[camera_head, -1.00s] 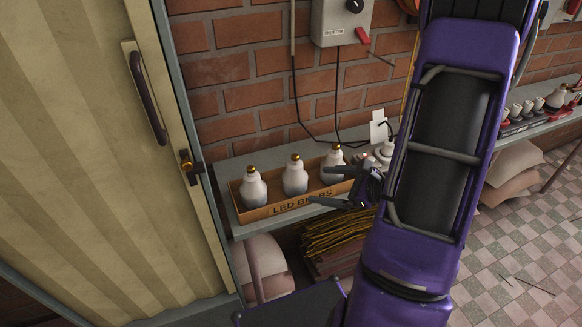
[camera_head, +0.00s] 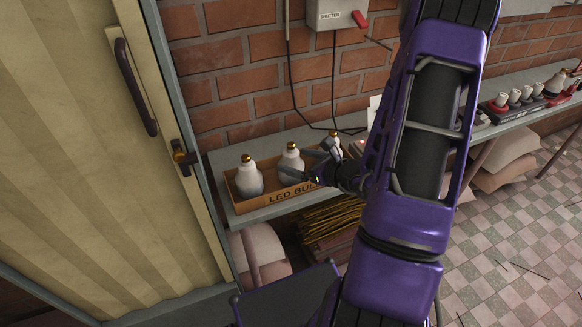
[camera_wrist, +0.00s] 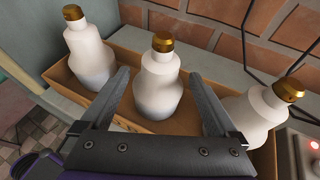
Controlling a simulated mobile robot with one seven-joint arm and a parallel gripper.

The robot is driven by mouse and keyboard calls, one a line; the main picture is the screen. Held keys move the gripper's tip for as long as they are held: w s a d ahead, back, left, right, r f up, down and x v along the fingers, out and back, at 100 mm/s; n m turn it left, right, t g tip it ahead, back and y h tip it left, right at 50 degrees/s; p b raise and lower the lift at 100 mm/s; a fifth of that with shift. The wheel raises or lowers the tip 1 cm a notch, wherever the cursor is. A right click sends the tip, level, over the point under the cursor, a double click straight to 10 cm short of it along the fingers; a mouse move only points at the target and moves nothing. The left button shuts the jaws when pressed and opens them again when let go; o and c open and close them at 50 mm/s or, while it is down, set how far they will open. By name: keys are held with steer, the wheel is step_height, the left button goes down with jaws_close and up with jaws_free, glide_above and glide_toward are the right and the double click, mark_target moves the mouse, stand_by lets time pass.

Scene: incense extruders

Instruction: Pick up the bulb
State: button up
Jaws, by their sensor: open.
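The left bulb (camera_head: 248,178), middle bulb (camera_head: 291,160) and right bulb (camera_head: 335,142) form a row; my gripper partly hides the right one. My gripper (camera_head: 305,166) is open at the middle bulb. In the wrist view, the middle bulb (camera_wrist: 158,82) shows between the two open fingers (camera_wrist: 160,85), with visible gaps on both sides. The left bulb (camera_wrist: 93,52) is outside the left finger and the right bulb (camera_wrist: 258,110) is outside the right finger, leaning.
The box is on a narrow grey shelf (camera_head: 226,160) against a brick wall (camera_head: 260,75). A door with a handle (camera_head: 135,85) is at the left. A switch box (camera_head: 335,12) with hanging cables is above. Yellow sticks (camera_head: 335,222) lie below the shelf.

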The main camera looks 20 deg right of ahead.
mark_target(284, 157)
steer(key=shift+x, duration=2.75)
steer(key=shift+r, duration=0.1)
steer(key=shift+c, duration=0.2)
steer(key=c, duration=1.1)
